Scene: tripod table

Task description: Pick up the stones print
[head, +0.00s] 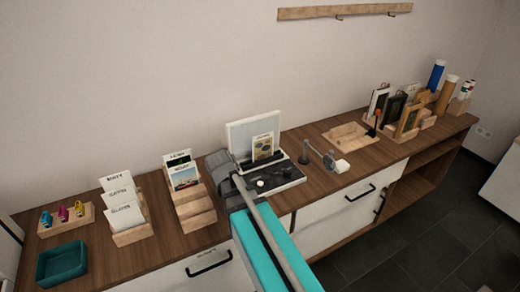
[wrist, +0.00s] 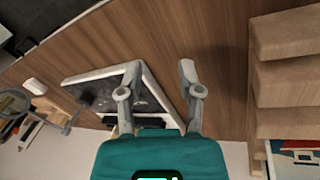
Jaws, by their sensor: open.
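I cannot make out for certain which print shows stones. One small print with a pale border and a dark yellowish picture (head: 262,147) stands upright at the back of a flat dark-topped device with a raised white lid (head: 243,128). Another print, with a blue and green picture (head: 184,177), stands in a stepped wooden rack (head: 194,206). My gripper (wrist: 160,70) is open and empty, above the counter beside the device. In the wrist view the device (wrist: 148,100) is partly behind the left finger, and the rack (wrist: 284,88) is to the right.
A magnifier stand (head: 330,160), wooden tray (head: 350,142) and framed pictures (head: 408,118) are to the right. A wall rail (head: 343,11) is above.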

